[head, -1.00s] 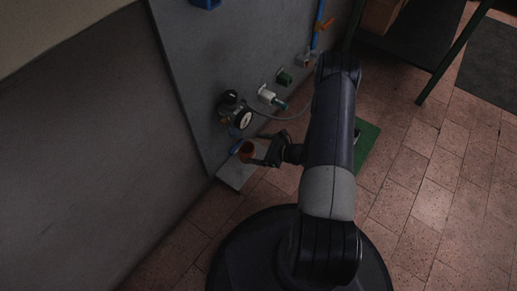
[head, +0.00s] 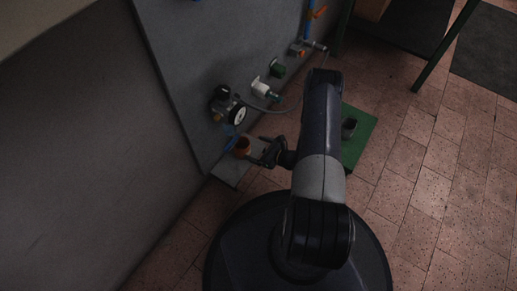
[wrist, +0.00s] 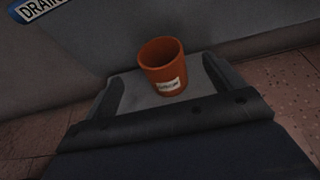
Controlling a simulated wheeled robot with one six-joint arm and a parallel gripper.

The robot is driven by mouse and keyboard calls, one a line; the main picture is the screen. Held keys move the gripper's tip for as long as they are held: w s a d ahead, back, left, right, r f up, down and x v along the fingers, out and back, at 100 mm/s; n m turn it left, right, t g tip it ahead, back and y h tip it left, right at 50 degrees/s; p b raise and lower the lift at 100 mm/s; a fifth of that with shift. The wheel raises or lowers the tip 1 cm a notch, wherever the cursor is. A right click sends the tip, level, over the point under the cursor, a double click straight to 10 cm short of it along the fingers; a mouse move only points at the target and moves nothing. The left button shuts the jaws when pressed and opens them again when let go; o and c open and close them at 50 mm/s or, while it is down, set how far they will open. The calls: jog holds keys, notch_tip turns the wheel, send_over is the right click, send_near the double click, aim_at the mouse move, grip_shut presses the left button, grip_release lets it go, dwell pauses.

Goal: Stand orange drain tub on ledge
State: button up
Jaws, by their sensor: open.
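The orange drain tub (head: 242,146) stands upright on the grey ledge (head: 228,173) at the foot of the panel. In the wrist view the tub (wrist: 164,65) shows its open top and a pale label on its side, and the ledge (wrist: 142,99) lies under it. My gripper (head: 262,152) is just right of the tub in the head view. In the wrist view the fingers of my gripper (wrist: 163,72) are spread, one on each side of the tub, with visible gaps. The tub's base looks flat on the ledge.
A blue DRAIN sign (wrist: 38,8) is on the panel. A gauge (head: 238,115) and valve fittings (head: 262,89) stick out above the ledge. A green mat (head: 358,140) with a dark object lies right of my arm. Tiled floor is clear at the right.

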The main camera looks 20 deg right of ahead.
aim_at(238, 143)
jog(key=b+x, duration=0.3)
jog(key=x, duration=0.5)
jog(key=shift+w+a+f, duration=0.15)
jog(key=shift+a+f, duration=0.05)
jog(key=shift+f, duration=0.05)
jog(key=shift+x, duration=0.8)
jog(key=shift+r, duration=0.1)
jog(key=shift+c, duration=0.4)
jog(key=c, duration=1)
jog(key=shift+a, duration=0.1)
